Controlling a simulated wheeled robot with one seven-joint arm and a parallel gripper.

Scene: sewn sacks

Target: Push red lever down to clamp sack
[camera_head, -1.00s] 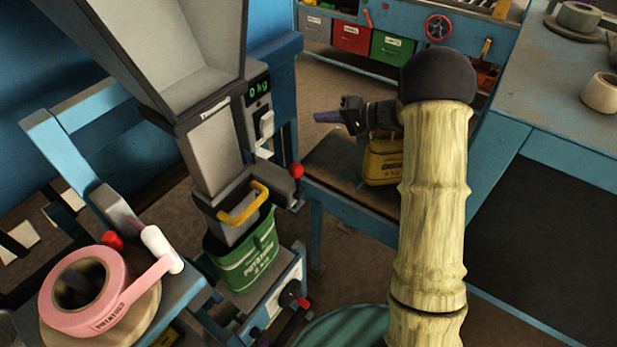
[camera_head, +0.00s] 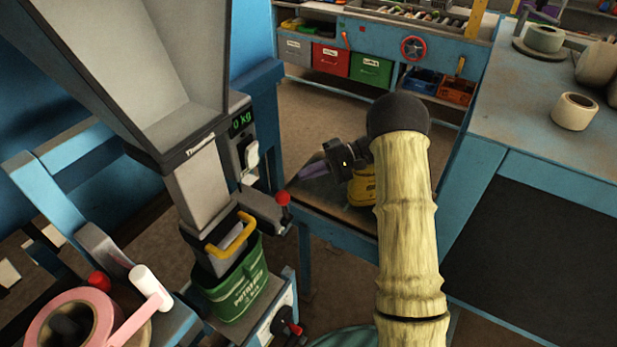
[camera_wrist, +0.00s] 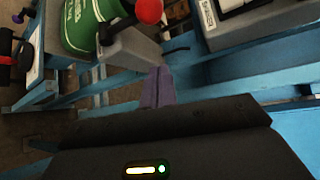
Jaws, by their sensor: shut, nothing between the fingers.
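The green sack (camera_head: 240,283) hangs under the grey hopper spout, beneath a yellow handle (camera_head: 231,236). The red-knobbed lever (camera_head: 283,199) stands up from a grey block at the right of the spout. In the wrist view its red knob (camera_wrist: 149,11) is near the top, with the green sack (camera_wrist: 88,25) to its left. My gripper (camera_head: 308,171) is shut and empty, with purple fingers pointing left. It is to the right of and a little beyond the knob, apart from it. In the wrist view the fingertips (camera_wrist: 158,75) lie below the knob.
A yellow sack (camera_head: 362,187) stands on a low bench (camera_head: 335,227) behind my arm. A second red knob (camera_head: 295,329) sits low below the sack. A pink tape roll (camera_head: 68,325) is at lower left. A blue-framed table (camera_head: 540,120) stands at right.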

